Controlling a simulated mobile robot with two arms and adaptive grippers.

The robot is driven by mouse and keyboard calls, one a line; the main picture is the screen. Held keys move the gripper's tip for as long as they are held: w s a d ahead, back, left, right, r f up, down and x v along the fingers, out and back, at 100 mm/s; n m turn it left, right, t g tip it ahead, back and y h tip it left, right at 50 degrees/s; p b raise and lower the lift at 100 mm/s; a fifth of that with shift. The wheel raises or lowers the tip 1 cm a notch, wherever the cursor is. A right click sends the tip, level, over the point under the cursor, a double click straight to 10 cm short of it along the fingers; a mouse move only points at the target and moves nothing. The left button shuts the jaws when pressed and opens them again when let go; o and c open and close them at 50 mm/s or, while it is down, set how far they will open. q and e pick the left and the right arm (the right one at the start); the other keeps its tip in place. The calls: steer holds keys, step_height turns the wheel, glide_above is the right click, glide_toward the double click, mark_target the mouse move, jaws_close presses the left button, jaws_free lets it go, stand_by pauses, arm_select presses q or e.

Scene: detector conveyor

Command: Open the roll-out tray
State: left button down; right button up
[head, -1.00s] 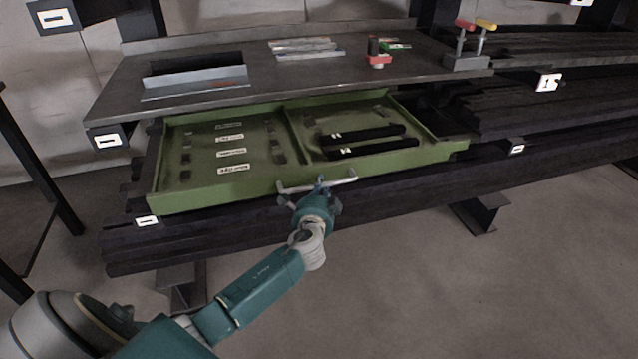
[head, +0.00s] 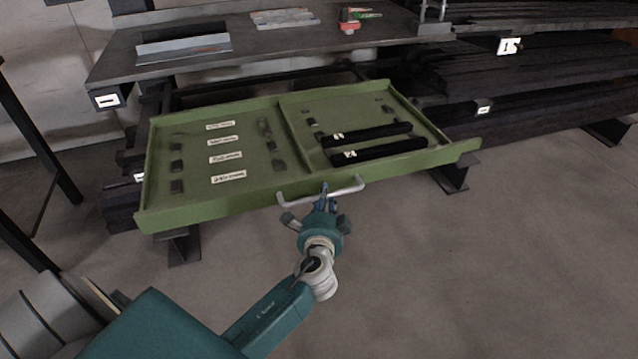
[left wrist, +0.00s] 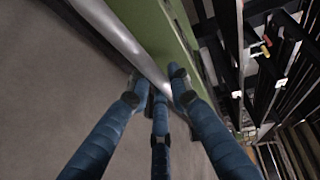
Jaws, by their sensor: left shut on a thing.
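The green roll-out tray (head: 235,197) is pulled well out from under the dark workbench top. A divider splits it; labelled slots with small dark pieces are on the left and two black bars on the right. A silver bar handle (head: 346,190) is on its front wall. My left gripper (head: 324,190) is shut on the handle near its middle. In the left wrist view its blue fingers (left wrist: 157,95) close around the silver handle (left wrist: 125,42), beside the green tray front (left wrist: 158,30). My right gripper is not in view.
The bench top (head: 240,65) carries a metal-edged slot, a stack of flat strips (head: 284,18) and a red clamp-like item (head: 348,20). Dark beams (head: 520,85) are stacked at the right. The grey floor (head: 480,270) in front of the tray is clear.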

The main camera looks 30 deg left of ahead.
arm_select(q)
steer(key=shift+s+d, duration=1.8)
steer(key=shift+d, duration=0.25)
steer(key=shift+f, duration=0.1)
steer(key=c, duration=1.6)
jaws_free()
steer(key=shift+o, duration=0.2)
steer(key=v, duration=1.2)
